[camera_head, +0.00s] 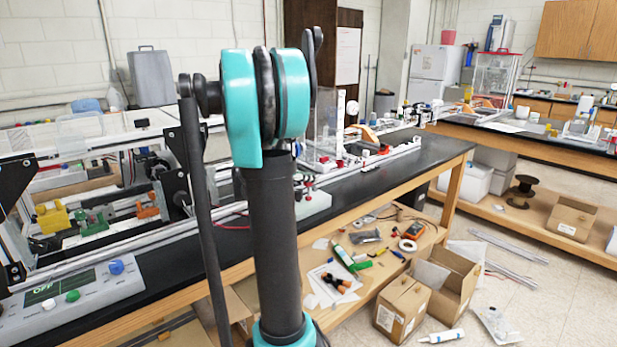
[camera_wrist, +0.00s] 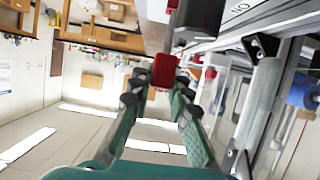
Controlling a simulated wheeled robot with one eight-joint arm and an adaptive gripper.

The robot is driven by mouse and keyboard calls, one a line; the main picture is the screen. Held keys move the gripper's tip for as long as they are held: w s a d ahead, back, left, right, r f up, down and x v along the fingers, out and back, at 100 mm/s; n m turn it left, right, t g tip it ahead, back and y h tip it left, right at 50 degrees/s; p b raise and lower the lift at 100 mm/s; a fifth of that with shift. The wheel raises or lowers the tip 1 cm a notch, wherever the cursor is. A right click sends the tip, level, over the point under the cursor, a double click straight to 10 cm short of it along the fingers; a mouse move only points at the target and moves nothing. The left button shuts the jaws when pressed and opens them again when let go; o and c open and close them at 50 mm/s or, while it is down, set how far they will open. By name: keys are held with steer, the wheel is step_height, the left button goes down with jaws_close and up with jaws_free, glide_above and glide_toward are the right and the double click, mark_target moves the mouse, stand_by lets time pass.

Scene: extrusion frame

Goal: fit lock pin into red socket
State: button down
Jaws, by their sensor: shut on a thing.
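In the wrist view my gripper (camera_wrist: 155,97) has two teal fingers with dark tips, shut on a small red piece (camera_wrist: 164,71) that shows between and just beyond the tips. I cannot tell if this piece is the lock pin. In the head view my arm stands upright in the middle, and my gripper is hidden. Small red parts (camera_head: 340,163) sit on the black bench right of my arm. I cannot make out which one is the red socket.
An extrusion frame (camera_head: 120,140) with yellow, green and orange parts stands on the bench (camera_head: 420,150) at left. A control box (camera_head: 75,297) with green and blue knobs is at its front.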

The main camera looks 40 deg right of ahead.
steer(key=shift+f, duration=0.2)
steer(key=c, duration=1.3)
jaws_free()
steer(key=shift+c, duration=0.2)
steer(key=v, duration=1.2)
steer(key=shift+f, duration=0.1)
